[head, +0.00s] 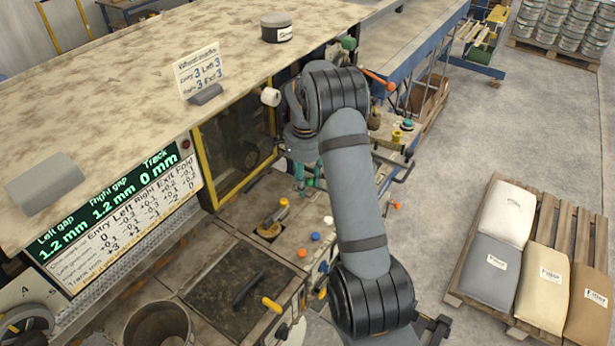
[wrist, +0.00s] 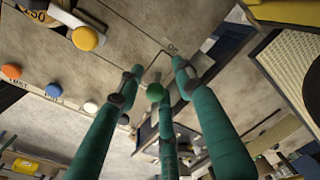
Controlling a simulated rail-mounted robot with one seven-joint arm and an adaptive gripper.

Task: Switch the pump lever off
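My gripper (wrist: 157,72) has green fingers with dark joints. In the wrist view its fingertips are apart, with a gap between them. A small dark green round knob (wrist: 155,92) shows between the fingers; I cannot tell whether they touch it. A partly readable label (wrist: 172,48) is on the panel just beyond the fingertips. No label naming the pump is readable, so I cannot confirm which control is the pump lever. In the head view my gripper (head: 307,180) hangs over the control panel (head: 325,212), partly hidden by my arm, and the green knob cannot be made out.
A yellow-tipped lever (head: 283,203) stands left of my gripper. Orange (head: 316,237), blue (head: 315,251) and white (head: 328,220) buttons lie close by. The machine's mottled top (head: 120,85) rises at the left. A pallet with sacks (head: 487,270) stands at the right on open floor.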

